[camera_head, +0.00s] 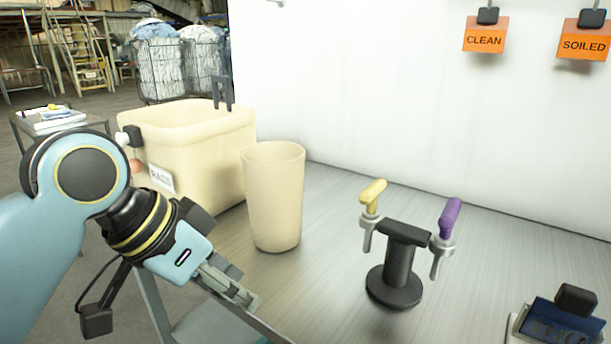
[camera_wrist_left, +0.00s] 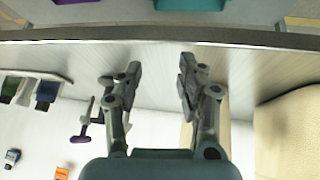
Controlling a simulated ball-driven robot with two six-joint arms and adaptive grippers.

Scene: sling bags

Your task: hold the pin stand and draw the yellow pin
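The black pin stand (camera_head: 401,250) stands upright on its round base on the grey table. The yellow-handled pin (camera_head: 373,194) sits in its left side and the purple-handled pin (camera_head: 449,217) in its right side. My left gripper (camera_head: 238,288) is at the table's front edge, left of the stand and well apart from it. In the left wrist view its two fingers (camera_wrist_left: 160,76) are spread with nothing between them. There, the purple pin (camera_wrist_left: 80,134) shows beside a finger, and the yellow pin cannot be made out. My right gripper is in neither view.
A tall cream cup (camera_head: 273,200) stands between my left gripper and the stand's far left. A cream bin (camera_head: 200,140) is behind it. Orange CLEAN (camera_head: 485,38) and SOILED (camera_head: 584,44) tags hang on the white wall.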

